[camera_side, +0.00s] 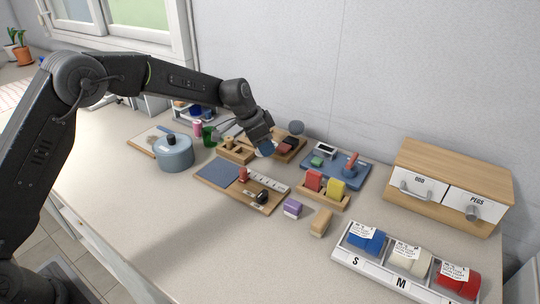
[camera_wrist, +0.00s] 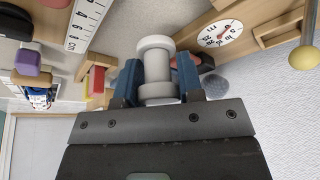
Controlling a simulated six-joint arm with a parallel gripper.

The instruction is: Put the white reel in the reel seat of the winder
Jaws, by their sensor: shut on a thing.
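The white reel (camera_wrist: 156,70) is a pale spool with wide flanges, held between the blue fingertips of my gripper (camera_wrist: 157,82) in the wrist view. In the side view my gripper (camera_side: 266,149) is over the back middle of the bench and hides most of the reel. A wooden device with a round dial (camera_wrist: 220,33) and a ball-ended knob (camera_wrist: 304,58) is to the right in the wrist view; it looks like the winder. In the side view this seems to be the low wooden piece (camera_side: 236,151) just left of my gripper. I cannot make out its reel seat.
A board with a blue pad and ruler (camera_side: 262,180) lies in front of my gripper. Red and yellow blocks in a wooden holder (camera_side: 325,198) and a blue tool board (camera_side: 335,168) stand to the right. A lidded pot (camera_side: 174,155) stands left.

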